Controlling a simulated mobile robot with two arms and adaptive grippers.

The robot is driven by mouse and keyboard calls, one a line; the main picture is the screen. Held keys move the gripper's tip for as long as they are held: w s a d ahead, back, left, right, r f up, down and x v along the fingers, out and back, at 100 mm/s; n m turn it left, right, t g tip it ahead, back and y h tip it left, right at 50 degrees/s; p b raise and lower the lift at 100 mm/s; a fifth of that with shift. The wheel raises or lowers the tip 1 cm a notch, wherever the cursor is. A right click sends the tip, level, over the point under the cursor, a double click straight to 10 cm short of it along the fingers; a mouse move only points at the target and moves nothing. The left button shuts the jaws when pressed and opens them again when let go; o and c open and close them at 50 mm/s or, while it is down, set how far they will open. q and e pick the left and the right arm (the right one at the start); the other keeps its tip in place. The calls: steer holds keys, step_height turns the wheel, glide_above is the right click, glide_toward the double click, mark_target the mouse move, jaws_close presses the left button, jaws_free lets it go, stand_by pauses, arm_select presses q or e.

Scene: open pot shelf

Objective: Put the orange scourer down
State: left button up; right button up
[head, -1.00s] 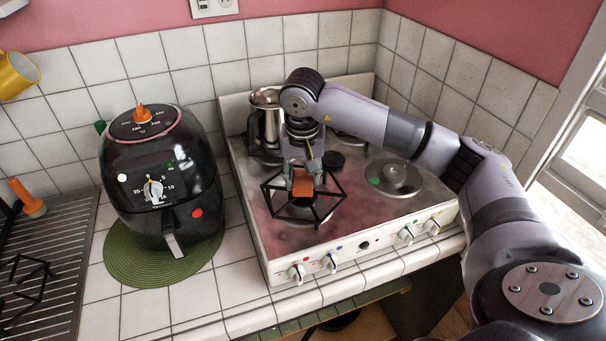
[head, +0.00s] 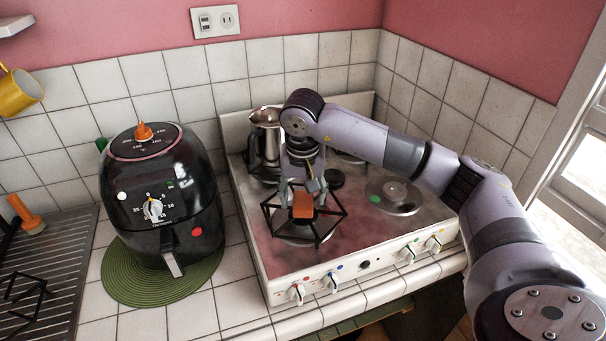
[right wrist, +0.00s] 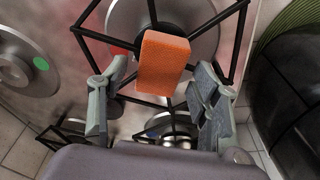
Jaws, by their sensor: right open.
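The orange scourer (head: 303,205) is a small block at the front left burner of the stove, over a black wire frame (head: 333,212). In the right wrist view the scourer (right wrist: 163,63) lies against the frame's bars, between the fingers, with a gap on each side. My right gripper (head: 302,193) is open around the scourer; its two fingers also show apart in the right wrist view (right wrist: 160,88). Whether the scourer's underside rests fully on the bars is hidden. My left gripper is not in view.
A metal pot (head: 266,140) stands on the back left of the stove (head: 390,225). A black air fryer (head: 160,195) stands on a green round mat (head: 125,285) to the left. The front right burner (head: 396,194) is bare. A yellow mug (head: 22,90) hangs at far left.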

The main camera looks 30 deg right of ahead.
mark_target(303, 202)
steer(key=r, duration=0.2)
steer(key=r+b, duration=0.2)
steer(key=r, duration=0.1)
steer(key=shift+s+a+r, duration=0.25)
steer(key=shift+r, duration=0.05)
step_height(303, 202, up, 6)
steer(key=s, duration=0.1)
steer(key=shift+a+r, duration=0.25)
